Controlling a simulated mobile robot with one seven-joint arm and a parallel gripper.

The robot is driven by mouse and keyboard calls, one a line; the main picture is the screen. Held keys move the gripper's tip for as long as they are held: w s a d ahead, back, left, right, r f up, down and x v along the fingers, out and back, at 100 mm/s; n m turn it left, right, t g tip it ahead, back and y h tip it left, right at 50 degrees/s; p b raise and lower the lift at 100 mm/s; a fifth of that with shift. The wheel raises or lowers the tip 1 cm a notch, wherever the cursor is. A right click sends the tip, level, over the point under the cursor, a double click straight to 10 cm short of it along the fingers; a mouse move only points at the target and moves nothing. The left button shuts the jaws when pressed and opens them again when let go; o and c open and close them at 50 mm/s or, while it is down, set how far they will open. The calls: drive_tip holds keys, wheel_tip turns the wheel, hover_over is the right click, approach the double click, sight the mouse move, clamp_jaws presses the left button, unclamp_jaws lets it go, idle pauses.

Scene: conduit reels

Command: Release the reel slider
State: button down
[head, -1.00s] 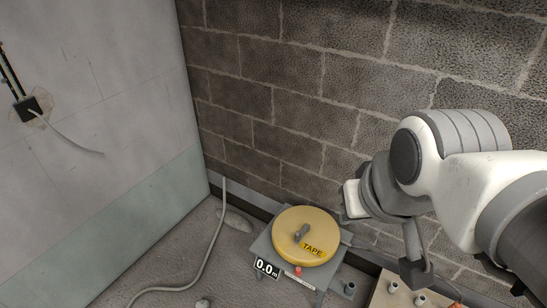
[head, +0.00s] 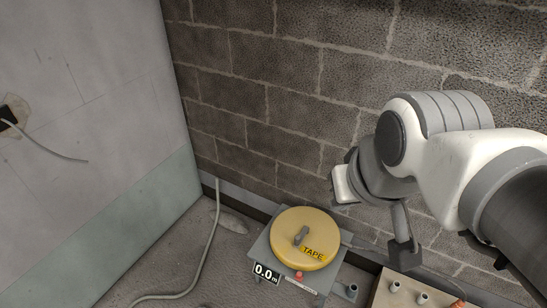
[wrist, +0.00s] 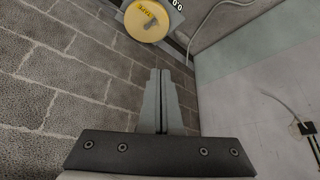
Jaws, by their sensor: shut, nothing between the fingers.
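The yellow tape reel (head: 304,238), labelled TAPE, sits on a grey stand (head: 258,247) by the block wall in the head view, with a grey crank-like piece (head: 301,236) on top. A small red knob (head: 299,276) sits on the stand's front edge beside a label strip; I cannot tell whether it is the slider. The reel also shows at the top of the wrist view (wrist: 147,20). My gripper (wrist: 160,72) is shut and empty, with its fingers together, apart from the reel. In the head view its fingertips are hard to make out above and right of the reel.
A display (head: 266,272) reading 0.0 m is on the stand's front. A beige board (head: 385,294) with several pegs lies at the lower right. A grey conduit (head: 206,250) runs along the floor at left. A dark wall box (head: 9,117) with a cable is at far left.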

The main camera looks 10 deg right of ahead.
drive_tip(key=w+a+f+n+g+h+b, duration=0.3)
drive_tip(key=w+f+n+b, duration=0.65)
drive_tip(key=w+f, duration=1.65)
drive_tip(key=w+a+f+n+g+b, duration=0.1)
drive_tip(key=f+b, duration=0.2)
drive_tip(key=f, duration=1)
drive_tip(key=w+a+f+n+g+b, duration=0.1)
drive_tip(key=f+n+b, duration=0.1)
drive_tip(key=f, duration=1.2)
drive_tip(key=w+a+f+n+g+h+b, duration=0.1)
drive_tip(key=f+b, duration=0.3)
drive_tip(key=f, duration=1)
drive_tip(key=shift+w+a+f+n+g+b, duration=0.2)
drive_tip(key=shift+a+f+n+g+b, duration=0.1)
drive_tip(key=shift+a+n+g, duration=0.2)
